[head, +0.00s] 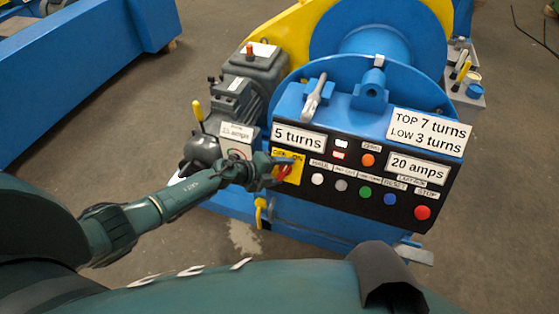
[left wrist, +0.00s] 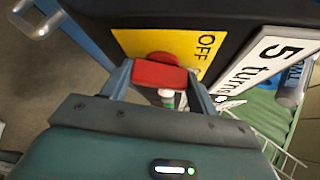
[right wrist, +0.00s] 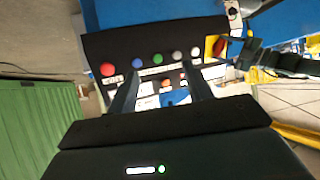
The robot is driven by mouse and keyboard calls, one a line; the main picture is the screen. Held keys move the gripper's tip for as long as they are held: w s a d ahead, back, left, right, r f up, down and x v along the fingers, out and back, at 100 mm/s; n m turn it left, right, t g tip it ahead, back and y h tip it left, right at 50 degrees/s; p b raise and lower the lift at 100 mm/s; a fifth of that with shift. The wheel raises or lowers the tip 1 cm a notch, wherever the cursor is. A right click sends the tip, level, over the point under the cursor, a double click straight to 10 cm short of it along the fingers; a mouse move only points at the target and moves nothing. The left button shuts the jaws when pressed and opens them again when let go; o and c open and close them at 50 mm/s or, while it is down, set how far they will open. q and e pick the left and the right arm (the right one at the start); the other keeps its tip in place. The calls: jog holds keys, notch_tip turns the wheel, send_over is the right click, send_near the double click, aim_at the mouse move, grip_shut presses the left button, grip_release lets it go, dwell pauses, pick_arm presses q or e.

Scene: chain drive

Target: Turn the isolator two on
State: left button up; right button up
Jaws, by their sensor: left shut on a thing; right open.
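A red isolator handle (head: 283,171) is on a yellow plate (head: 290,156) at the left end of the black control panel. The plate carries OFF and ON lettering. My left gripper (head: 268,172) is at the handle and covers part of it and the plate. In the left wrist view, the fingers (left wrist: 158,78) are shut on the red handle (left wrist: 158,73), which lies across between them. The word OFF shows on the plate (left wrist: 140,42) beside it. I cannot tell the switch position exactly. My right gripper (right wrist: 164,80) is open and empty, facing the panel from a distance.
The black panel (head: 330,193) carries several coloured buttons, including a red stop button (head: 422,212). Signs (head: 298,139) sit above the buttons. A grey motor (head: 240,90) with a yellow-handled lever stands left of the panel. A blue beam (head: 80,70) lies further left, with open floor between.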

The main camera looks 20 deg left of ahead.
pick_arm(q)
jog(key=m+p, duration=0.1)
jog(key=p, duration=0.1)
jog(key=m+g+y+p, duration=0.1)
jog(key=shift+r+m+p, duration=0.35)
jog(key=shift+m, duration=0.05)
jog(key=shift+d+f+m+g+y+p, duration=0.1)
jog(key=shift+m+g+y+p, duration=0.4)
jog(key=shift+m+y+p, duration=0.15)
pick_arm(e)
jog(key=shift+s+d+r+g+h, duration=0.25)
jog(key=shift+d+r, duration=0.15)
jog(key=shift+d, duration=0.1)
jog(key=shift+s+d+r+g+h, duration=0.25)
jog(key=shift+d+r, duration=0.15)
jog(key=shift+d, duration=0.05)
pick_arm(q)
jog(key=shift+f+m, duration=0.15)
jog(key=shift+m, duration=0.1)
pick_arm(e)
jog(key=shift+s+f, duration=0.1)
pick_arm(q)
jog(key=o, duration=1)
jog(key=shift+s+a+r, duration=0.15)
jog(key=shift+a+r, duration=0.25)
jog(key=shift+r, duration=0.2)
jog(key=v, duration=1.2)
jog(key=shift+s+d, duration=0.15)
jog(key=shift+d, duration=0.1)
